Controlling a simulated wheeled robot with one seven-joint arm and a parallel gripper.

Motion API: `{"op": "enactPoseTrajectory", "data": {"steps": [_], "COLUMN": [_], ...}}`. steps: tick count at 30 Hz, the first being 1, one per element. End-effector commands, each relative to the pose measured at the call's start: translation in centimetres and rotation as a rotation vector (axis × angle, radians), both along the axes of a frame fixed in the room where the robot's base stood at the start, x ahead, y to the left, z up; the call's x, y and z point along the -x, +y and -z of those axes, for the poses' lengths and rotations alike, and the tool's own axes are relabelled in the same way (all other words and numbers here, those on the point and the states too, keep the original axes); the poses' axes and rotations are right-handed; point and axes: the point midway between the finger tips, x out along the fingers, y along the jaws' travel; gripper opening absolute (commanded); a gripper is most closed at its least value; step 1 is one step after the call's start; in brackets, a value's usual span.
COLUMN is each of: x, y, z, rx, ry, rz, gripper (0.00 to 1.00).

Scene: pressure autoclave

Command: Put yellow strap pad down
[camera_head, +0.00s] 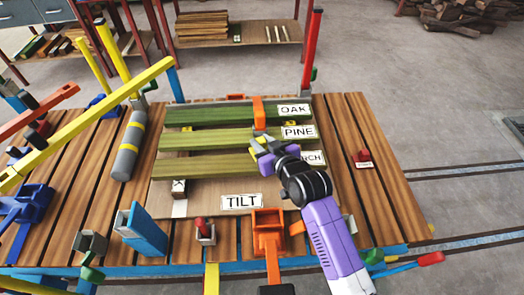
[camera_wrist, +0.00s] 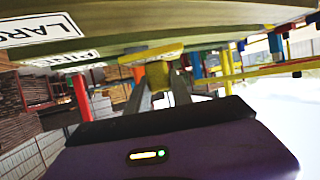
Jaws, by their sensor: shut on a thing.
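My gripper (camera_head: 264,150) is over the tilt board, between the plank rows by the PINE and LARCH labels. In the wrist view my gripper (camera_wrist: 158,88) is shut on the yellow strap pad (camera_wrist: 150,54), a flat yellow piece at the fingertips, close beside a plank. In the head view only a small yellow part of the pad shows by the fingers. An orange clamp piece (camera_head: 258,112) stands across the OAK and PINE planks just beyond my gripper. Whether the pad touches a plank I cannot tell.
The board carries green-brown planks (camera_head: 200,140) and a TILT label (camera_head: 241,201). A red post (camera_head: 312,48) rises behind. An orange bracket (camera_head: 269,222) sits at the front. The table's right side is mostly clear.

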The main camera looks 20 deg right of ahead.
Motion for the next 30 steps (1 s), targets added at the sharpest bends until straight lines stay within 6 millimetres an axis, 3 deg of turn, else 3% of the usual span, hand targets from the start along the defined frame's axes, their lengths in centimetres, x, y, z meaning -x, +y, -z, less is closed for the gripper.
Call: {"op": "enactPoseTrajectory", "data": {"steps": [9, 21, 22, 25, 30], "x": [0.1, 0.0, 0.0, 0.1, 0.0], "y": [0.0, 0.0, 0.0, 0.0, 0.0], "z": [4.0, 4.5, 4.5, 4.4, 4.4], "rx": [-0.001, -0.001, -0.001, -0.001, -0.001], "ry": [0.003, 0.002, 0.002, 0.002, 0.002], "rz": [0.0, 0.0, 0.0, 0.0, 0.0], "gripper": [0.0, 0.0, 0.29, 0.48, 0.48]}}
